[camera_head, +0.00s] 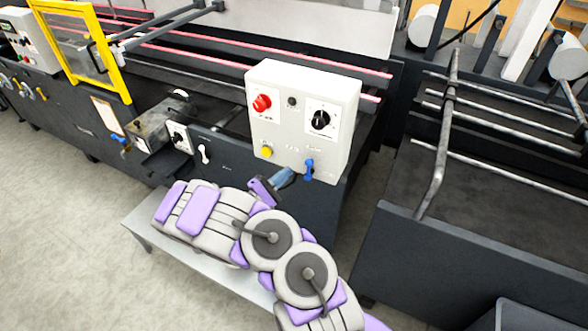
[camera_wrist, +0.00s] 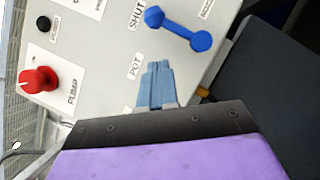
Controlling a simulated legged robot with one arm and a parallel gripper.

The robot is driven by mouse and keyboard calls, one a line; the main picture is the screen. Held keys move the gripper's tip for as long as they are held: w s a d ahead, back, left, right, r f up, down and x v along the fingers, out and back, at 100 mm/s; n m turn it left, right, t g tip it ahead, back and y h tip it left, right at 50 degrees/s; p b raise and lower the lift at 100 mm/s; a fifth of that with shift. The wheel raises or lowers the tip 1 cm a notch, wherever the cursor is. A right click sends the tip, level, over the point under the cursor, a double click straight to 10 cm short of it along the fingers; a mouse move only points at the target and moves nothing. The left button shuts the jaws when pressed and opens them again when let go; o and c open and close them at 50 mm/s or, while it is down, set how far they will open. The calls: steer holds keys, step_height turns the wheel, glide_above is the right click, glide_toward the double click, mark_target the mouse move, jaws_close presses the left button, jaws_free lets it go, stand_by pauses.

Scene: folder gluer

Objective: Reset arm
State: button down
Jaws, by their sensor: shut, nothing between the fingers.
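My arm, grey with purple pads, reaches up from the bottom of the head view. My gripper (camera_head: 284,176) is shut and empty, just in front of the lower edge of the white control box (camera_head: 278,88). In the wrist view my gripper's blue fingertips (camera_wrist: 157,82) lie together in front of the panel. A blue lever (camera_head: 309,168) is just right of the fingertips in the head view. In the wrist view the blue lever (camera_wrist: 180,30) is above and right of them, with a visible space between.
The box carries a red knob (camera_head: 262,103), a black rotary switch (camera_head: 320,120) and a yellow button (camera_head: 266,151). A grey bench (camera_head: 150,232) lies under my arm. A dark machine table (camera_head: 480,210) stands at right. Open floor (camera_head: 60,220) is at left.

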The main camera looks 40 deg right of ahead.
steer(key=r+p+v, duration=0.1)
steer(key=p+v, duration=0.1)
steer(key=v, duration=0.7)
steer(key=s+d+r+m+g+y, duration=0.3)
steer(key=s+r+m+g+y, duration=0.55)
steer(key=s+r, duration=0.8)
steer(key=s+a+n+t+y, duration=0.1)
steer(key=s+a+t+y, duration=0.2)
steer(key=s+a+y, duration=0.3)
steer(key=s+a+r+n+t+y, duration=0.1)
steer(key=s+a+t+y, duration=0.2)
steer(key=s+a+y, duration=0.3)
steer(key=shift+s+a+r, duration=0.25)
steer(key=shift+s+a, duration=1.85)
steer(key=shift+a, duration=2.75)
